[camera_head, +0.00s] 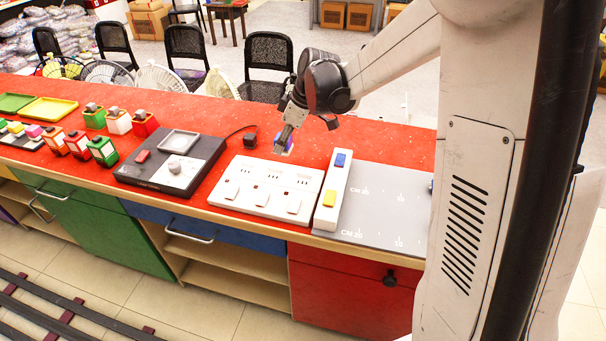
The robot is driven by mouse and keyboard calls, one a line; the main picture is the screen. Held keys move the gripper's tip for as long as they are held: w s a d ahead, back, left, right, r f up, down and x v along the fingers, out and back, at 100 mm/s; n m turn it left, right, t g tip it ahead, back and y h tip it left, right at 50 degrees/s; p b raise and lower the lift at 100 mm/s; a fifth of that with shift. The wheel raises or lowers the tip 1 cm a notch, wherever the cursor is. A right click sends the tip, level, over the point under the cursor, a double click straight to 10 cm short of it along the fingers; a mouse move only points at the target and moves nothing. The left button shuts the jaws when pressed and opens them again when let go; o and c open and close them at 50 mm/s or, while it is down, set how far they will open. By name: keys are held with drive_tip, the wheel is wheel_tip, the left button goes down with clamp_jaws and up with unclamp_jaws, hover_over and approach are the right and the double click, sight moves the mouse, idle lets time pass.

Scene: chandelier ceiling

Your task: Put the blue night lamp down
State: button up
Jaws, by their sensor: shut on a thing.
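My gripper (284,139) hangs over the red counter (228,112), behind the white panel with several sockets (262,186). It is shut on a small blue and white piece, the blue night lamp (283,149), which is partly hidden by the fingers. The lamp is small in the picture; I cannot tell whether it touches the counter or is a little above it.
A white strip (325,212) with a blue and a yellow block stands right of the panel, beside a grey marked board (385,207). A black device (150,180) and a black plug (250,141) are to the left. Several coloured boxes (103,151) stand farther left.

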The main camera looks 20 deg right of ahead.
drive_tip(key=s+d+f, duration=0.2)
drive_tip(key=s, duration=0.1)
drive_tip(key=s+d+f, duration=0.1)
drive_tip(key=s+f, duration=0.1)
drive_tip(key=shift+s+d, duration=0.15)
drive_tip(key=shift+d, duration=0.25)
drive_tip(key=shift+f+b, duration=0.3)
drive_tip(key=shift+f, duration=1.65)
drive_tip(key=shift+f, duration=0.1)
drive_tip(key=o, duration=1.1)
